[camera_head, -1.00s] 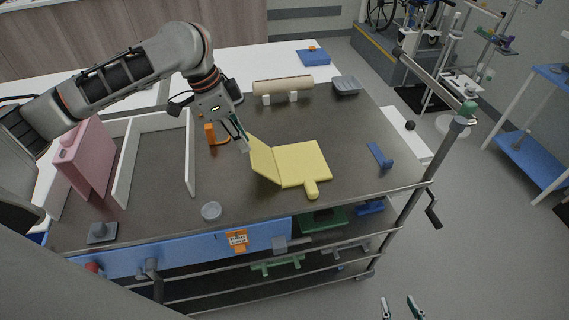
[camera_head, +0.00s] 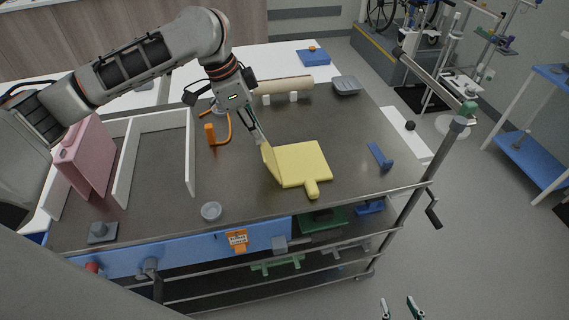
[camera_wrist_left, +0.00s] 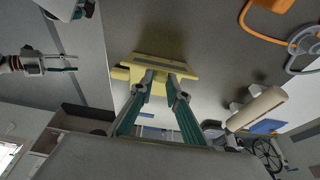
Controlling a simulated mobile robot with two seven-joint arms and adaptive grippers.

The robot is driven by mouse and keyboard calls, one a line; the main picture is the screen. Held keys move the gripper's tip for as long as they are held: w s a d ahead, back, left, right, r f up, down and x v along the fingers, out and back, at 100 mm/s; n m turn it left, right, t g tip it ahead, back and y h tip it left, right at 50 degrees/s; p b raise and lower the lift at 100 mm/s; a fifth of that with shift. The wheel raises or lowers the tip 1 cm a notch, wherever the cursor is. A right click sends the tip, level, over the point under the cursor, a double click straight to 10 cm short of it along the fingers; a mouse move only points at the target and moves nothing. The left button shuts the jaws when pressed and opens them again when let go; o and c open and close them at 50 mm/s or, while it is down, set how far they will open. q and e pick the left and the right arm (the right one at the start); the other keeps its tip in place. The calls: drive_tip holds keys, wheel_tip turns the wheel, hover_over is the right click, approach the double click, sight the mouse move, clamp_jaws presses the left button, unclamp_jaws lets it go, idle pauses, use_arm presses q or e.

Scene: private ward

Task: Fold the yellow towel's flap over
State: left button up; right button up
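The yellow towel (camera_head: 302,163) lies on the dark cart top, with a short tab at its front edge. Its flap (camera_head: 270,161) stands up steeply along the left side. My left gripper (camera_head: 260,138) is at the flap's raised edge. In the left wrist view its fingertips (camera_wrist_left: 160,82) close in on the yellow flap (camera_wrist_left: 158,66), seemingly pinching its edge; the exact contact is small. My right gripper (camera_head: 402,308) is open and empty, low at the bottom of the head view, away from the cart; it also shows in the left wrist view (camera_wrist_left: 62,63).
An orange clamp-like piece with tubing (camera_head: 211,135) lies left of the towel. A beige roll (camera_head: 284,84) and white blocks are behind it. A white divider tray (camera_head: 190,160) and pink container (camera_head: 85,155) stand left.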

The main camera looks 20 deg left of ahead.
use_arm(q)
drive_tip(key=shift+w+d+r, duration=0.2)
drive_tip(key=shift+w+d, duration=0.2)
drive_tip(key=shift+d, duration=0.25)
drive_tip(key=shift+w+d+r, duration=0.2)
drive_tip(key=shift+w+d, duration=0.15)
drive_tip(key=shift+d, duration=0.25)
drive_tip(key=shift+w+d, duration=0.5)
drive_tip(key=shift+d, duration=0.3)
drive_tip(key=shift+w+d, duration=0.45)
drive_tip(key=shift+d, duration=0.3)
